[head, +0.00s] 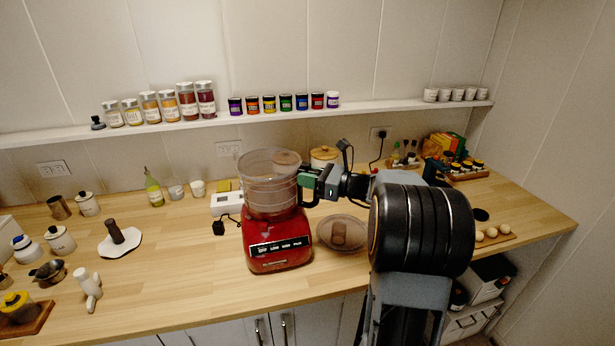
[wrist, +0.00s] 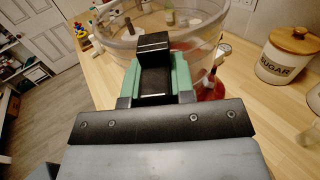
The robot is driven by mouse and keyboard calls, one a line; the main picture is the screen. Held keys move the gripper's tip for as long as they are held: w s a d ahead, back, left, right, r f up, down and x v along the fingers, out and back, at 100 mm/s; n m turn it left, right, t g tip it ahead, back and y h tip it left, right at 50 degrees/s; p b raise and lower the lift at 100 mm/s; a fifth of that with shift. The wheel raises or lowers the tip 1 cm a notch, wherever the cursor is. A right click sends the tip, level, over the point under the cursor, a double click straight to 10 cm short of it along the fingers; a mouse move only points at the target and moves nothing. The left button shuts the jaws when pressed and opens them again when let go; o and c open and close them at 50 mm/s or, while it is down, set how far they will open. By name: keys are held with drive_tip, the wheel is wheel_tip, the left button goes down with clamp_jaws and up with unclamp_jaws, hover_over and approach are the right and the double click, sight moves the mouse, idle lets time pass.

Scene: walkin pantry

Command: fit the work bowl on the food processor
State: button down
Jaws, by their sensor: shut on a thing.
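The clear work bowl (head: 270,190) is upright over the red food processor base (head: 280,262). Its bottom meets the top of the base in the head view; I cannot tell whether it is locked or fully seated. My gripper (head: 309,186) is at the bowl's right side, shut on its handle. In the wrist view, the green fingers of my gripper (wrist: 158,75) close around a dark handle part, with the clear bowl wall (wrist: 205,42) just beyond. Part of the red base (wrist: 211,88) shows below the bowl. The handle is mostly hidden by the fingers.
A clear round lid (head: 357,242) with a brown piece lies right of the base. A white scale-like box (head: 226,205) stands behind left. A sugar canister (wrist: 296,58) stands behind the processor. A shelf (head: 220,118) with jars runs above. The counter in front is clear.

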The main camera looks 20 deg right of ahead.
drive_tip(key=shift+f, duration=0.15)
drive_tip(key=c, duration=1.1)
unclamp_jaws()
drive_tip(key=shift+c, duration=0.2)
drive_tip(key=shift+o, duration=1.3)
drive_tip(key=shift+f, duration=0.1)
drive_tip(key=shift+s+d, duration=0.1)
drive_tip(key=b+v, duration=0.2)
drive_tip(key=v, duration=1.1)
drive_tip(key=shift+s+d, duration=0.15)
drive_tip(key=shift+s, duration=0.1)
